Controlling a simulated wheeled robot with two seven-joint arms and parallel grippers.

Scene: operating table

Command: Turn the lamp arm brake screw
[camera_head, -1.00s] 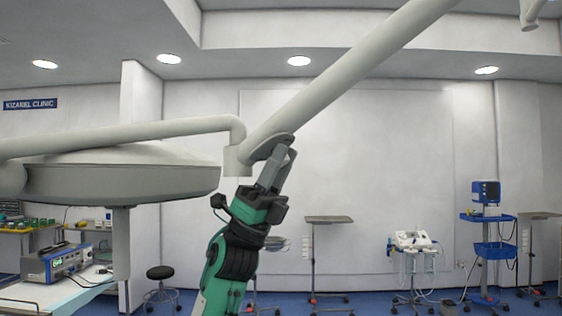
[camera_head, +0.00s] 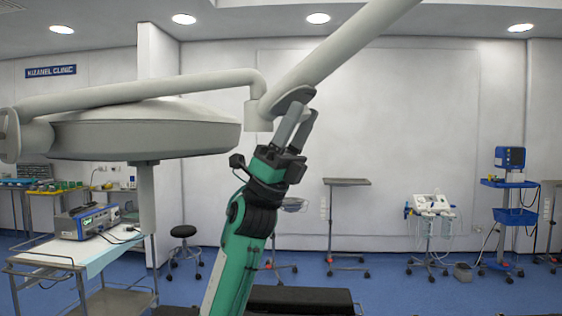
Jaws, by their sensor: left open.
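The lamp arm (camera_head: 335,50) is a pale tube that slopes down from the upper right to a joint (camera_head: 258,112) near the picture's middle. A thinner arm (camera_head: 130,93) runs left from that joint above the round lamp head (camera_head: 145,132). The brake screw cannot be made out. My right gripper is not in view.
A cart (camera_head: 50,257) with a blue-grey device (camera_head: 85,221) stands at the lower left. A black stool (camera_head: 183,232), a small stand table (camera_head: 346,182) and a blue equipment trolley (camera_head: 515,216) stand along the back. The floor between them is largely clear.

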